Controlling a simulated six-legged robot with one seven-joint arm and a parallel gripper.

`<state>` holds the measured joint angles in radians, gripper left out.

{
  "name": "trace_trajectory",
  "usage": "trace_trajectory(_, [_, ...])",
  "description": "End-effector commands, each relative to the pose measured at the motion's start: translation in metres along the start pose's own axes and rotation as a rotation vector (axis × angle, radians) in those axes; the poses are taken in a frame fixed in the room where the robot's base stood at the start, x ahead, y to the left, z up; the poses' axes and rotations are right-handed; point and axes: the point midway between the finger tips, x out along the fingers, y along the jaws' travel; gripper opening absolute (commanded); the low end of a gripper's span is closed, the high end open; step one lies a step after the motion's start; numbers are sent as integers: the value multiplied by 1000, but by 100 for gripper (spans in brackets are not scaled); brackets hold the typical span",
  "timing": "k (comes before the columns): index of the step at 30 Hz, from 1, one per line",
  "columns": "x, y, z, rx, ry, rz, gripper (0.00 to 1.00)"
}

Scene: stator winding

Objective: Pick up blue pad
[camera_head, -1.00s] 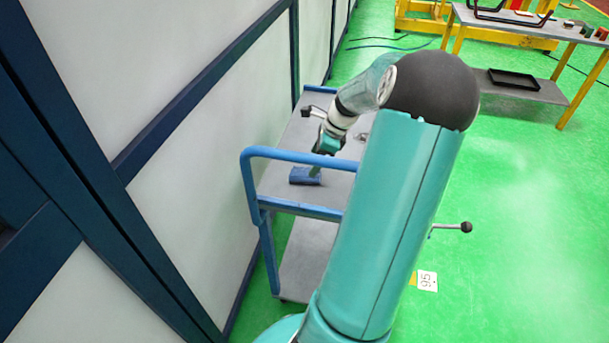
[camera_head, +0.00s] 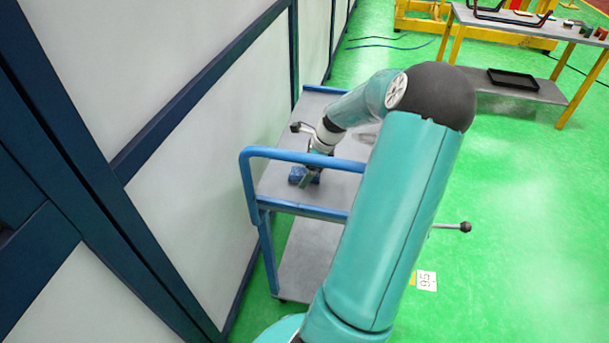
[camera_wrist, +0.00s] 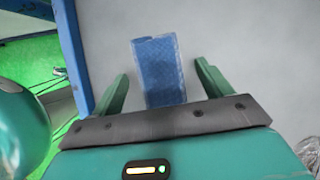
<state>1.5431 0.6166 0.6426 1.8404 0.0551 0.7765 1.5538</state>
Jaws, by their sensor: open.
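The blue pad (camera_wrist: 159,72) lies on the grey top of the trolley (camera_head: 335,190), and in the wrist view it sits between and slightly beyond my gripper's two green fingers. My gripper (camera_wrist: 160,85) is open, with a finger on each side of the pad and a gap to both. In the head view the pad (camera_head: 297,174) shows near the trolley's front left, partly hidden by my gripper (camera_head: 306,181). I cannot tell how high the fingertips are above the top.
The trolley's blue handle rail (camera_head: 300,155) runs along its near end, close to my arm. A white wall panel (camera_head: 215,130) stands at the left. A workbench (camera_head: 530,30) with a black tray (camera_head: 513,79) on its shelf is at the far right.

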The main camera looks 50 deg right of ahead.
Motion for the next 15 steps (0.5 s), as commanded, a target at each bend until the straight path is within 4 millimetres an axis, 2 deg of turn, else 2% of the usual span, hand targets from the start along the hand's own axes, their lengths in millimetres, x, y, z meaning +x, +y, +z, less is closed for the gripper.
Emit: trace_trajectory(15, [3,0,-1,0,0,0,76])
